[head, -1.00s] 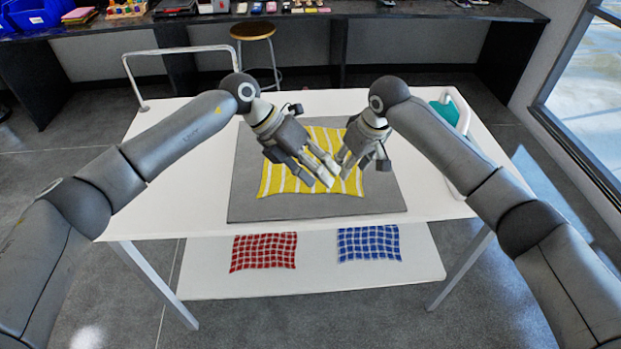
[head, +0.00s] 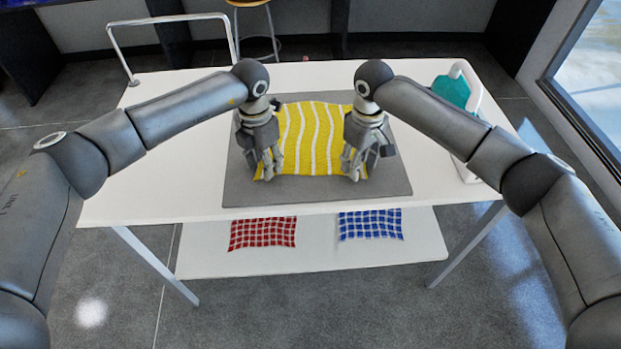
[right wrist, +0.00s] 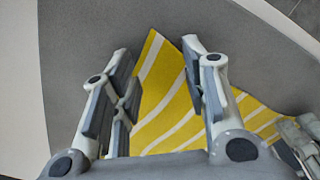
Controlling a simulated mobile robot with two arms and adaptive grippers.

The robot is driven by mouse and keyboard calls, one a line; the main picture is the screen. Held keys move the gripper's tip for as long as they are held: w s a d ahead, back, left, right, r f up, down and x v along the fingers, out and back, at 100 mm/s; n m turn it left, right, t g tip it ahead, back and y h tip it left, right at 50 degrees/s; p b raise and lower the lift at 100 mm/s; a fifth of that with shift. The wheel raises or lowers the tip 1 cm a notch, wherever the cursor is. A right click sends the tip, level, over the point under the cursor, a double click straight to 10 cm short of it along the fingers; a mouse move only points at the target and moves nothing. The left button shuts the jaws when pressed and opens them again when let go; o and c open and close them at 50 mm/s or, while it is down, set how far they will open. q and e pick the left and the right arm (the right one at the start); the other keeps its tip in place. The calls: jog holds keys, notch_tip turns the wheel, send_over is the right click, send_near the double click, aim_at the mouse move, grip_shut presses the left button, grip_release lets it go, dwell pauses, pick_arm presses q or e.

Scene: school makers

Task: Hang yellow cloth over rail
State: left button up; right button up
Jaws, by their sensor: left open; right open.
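The yellow cloth (head: 312,140) with white stripes lies spread on a grey mat (head: 312,194) on the white table. My left gripper (head: 266,177) points down at the cloth's left edge, near its front left corner. My right gripper (head: 354,177) points down at its right edge, near the front right corner. Both are open. In the right wrist view a corner of the cloth (right wrist: 170,95) shows between the spread fingers of my right gripper (right wrist: 158,50). The rail (head: 170,20), a pale metal bar on posts, stands at the table's back left.
A white rack with a teal cloth (head: 452,90) stands at the table's right side. A red checked cloth (head: 262,233) and a blue checked cloth (head: 370,225) lie on the lower shelf (head: 315,259). The table's left part is clear. A stool (head: 250,3) stands behind.

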pick_arm(q)
jog(key=shift+s+f, duration=0.1)
jog(key=shift+f, duration=0.05)
pick_arm(e)
jog(key=shift+s+f, duration=0.15)
pick_arm(q)
jog(key=shift+f, duration=0.1)
pick_arm(e)
jog(key=shift+f, duration=0.1)
pick_arm(q)
jog(key=shift+f, duration=0.15)
pick_arm(e)
jog(key=shift+f, duration=0.15)
pick_arm(q)
jog(key=shift+c, duration=1.1)
pick_arm(e)
jog(key=shift+c, duration=1.1)
pick_arm(q)
grip_shut()
pick_arm(e)
grip_shut()
pick_arm(q)
jog(key=shift+r, duration=0.2)
pick_arm(e)
jog(key=shift+r, duration=0.2)
